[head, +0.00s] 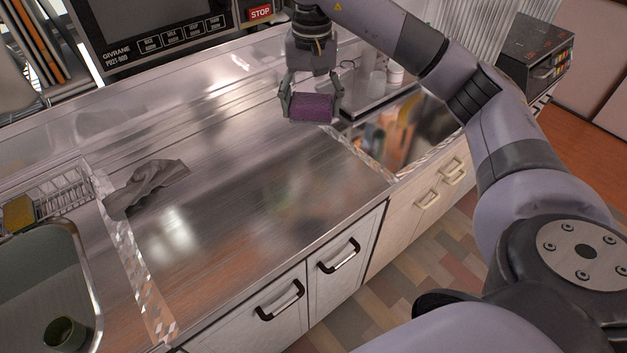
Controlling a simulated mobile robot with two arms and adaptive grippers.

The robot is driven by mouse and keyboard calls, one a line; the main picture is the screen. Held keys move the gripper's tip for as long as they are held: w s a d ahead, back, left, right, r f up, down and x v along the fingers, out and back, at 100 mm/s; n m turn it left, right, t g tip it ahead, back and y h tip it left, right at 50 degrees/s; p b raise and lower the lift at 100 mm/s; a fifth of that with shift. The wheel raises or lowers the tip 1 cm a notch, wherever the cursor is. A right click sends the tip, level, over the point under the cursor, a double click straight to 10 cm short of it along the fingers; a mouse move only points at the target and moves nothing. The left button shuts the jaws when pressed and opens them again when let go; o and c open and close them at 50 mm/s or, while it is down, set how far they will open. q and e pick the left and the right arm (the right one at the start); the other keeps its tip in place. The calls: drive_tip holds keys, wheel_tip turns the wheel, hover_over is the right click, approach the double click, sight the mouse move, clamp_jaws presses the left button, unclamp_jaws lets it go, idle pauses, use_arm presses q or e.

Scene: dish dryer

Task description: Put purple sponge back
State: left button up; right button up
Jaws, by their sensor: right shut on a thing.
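The purple sponge (311,107) is held between the fingers of my right gripper (311,104), which hangs down over the back right part of the steel counter (250,190). The gripper is shut on the sponge, with a finger on its left and right sides. The sponge seems to be above the counter; its exact height is hard to tell. My left gripper is not in view.
A sink (40,285) with a green cup (65,334) is at the lower left. A wire rack (62,190) with a yellow sponge (18,214) stands behind it. A grey cloth (147,187) lies on the counter. A microwave (165,35) stands at the back. The counter's middle is clear.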

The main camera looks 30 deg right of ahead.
drive_tip(key=shift+d+f, duration=0.15)
drive_tip(key=shift+f, duration=0.15)
hover_over(313, 180)
wheel_tip(313, 180, down, 14)
drive_tip(key=shift+d+f, duration=0.1)
drive_tip(key=shift+f, duration=0.15)
drive_tip(key=shift+f+p, duration=0.35)
drive_tip(key=shift+f, duration=2.05)
drive_tip(key=o, duration=1.1)
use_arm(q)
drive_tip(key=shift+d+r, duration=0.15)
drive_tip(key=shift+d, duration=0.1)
use_arm(e)
drive_tip(key=shift+o, duration=0.2)
